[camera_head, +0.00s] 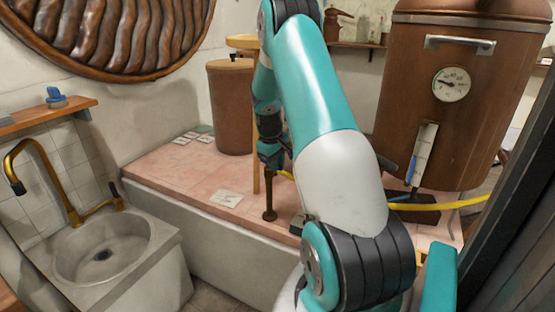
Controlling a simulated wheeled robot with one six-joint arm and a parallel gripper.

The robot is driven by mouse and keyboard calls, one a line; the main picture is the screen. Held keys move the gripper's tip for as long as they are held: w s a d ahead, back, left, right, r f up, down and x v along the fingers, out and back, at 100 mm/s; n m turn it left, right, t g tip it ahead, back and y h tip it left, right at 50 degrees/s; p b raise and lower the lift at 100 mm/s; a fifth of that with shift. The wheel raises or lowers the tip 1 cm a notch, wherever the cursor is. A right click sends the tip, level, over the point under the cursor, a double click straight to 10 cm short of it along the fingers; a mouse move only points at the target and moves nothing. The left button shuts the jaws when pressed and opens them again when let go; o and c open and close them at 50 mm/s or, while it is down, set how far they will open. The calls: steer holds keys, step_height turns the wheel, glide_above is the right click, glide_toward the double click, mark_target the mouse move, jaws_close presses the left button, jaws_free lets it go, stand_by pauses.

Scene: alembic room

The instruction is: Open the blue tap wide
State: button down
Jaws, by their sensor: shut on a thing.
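My gripper (270,163) points down over the pink tiled ledge, at the top of a brown upright pipe (269,190) with a round foot. It is shut on what seems to be the handle of a tap at the top of that pipe. The handle is mostly hidden by the fingers, and its blue colour and angle cannot be made out. A yellow hose (433,206) shows right of my arm, and a short piece of yellow shows beside the pipe top.
A large copper boiler (405,95) with a gauge stands right of my arm. A brown cylinder (231,105) stands behind the gripper on the tiled ledge (170,165). A stone sink (75,262) with a brass spout (52,170) is at left. A dark frame (510,215) edges the right.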

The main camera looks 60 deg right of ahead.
steer(key=shift+w+a+m+g+y+p, duration=0.3)
steer(key=shift+w+a+m+p, duration=0.2)
steer(key=shift+m, duration=1.7)
steer(key=shift+w+a+m+g+y+p, duration=0.35)
steer(key=shift+w+m+p, duration=0.2)
steer(key=shift+m, duration=1.65)
steer(key=shift+w+a+m+g+y+p, duration=0.2)
steer(key=shift+w+a+m+p, duration=0.3)
steer(key=shift+m, duration=1.7)
steer(key=c, duration=1)
jaws_free()
steer(key=shift+c, duration=0.2)
steer(key=w+r, duration=0.3)
steer(key=r, duration=1.4)
steer(key=shift+w+a, duration=0.2)
steer(key=shift+a, duration=0.15)
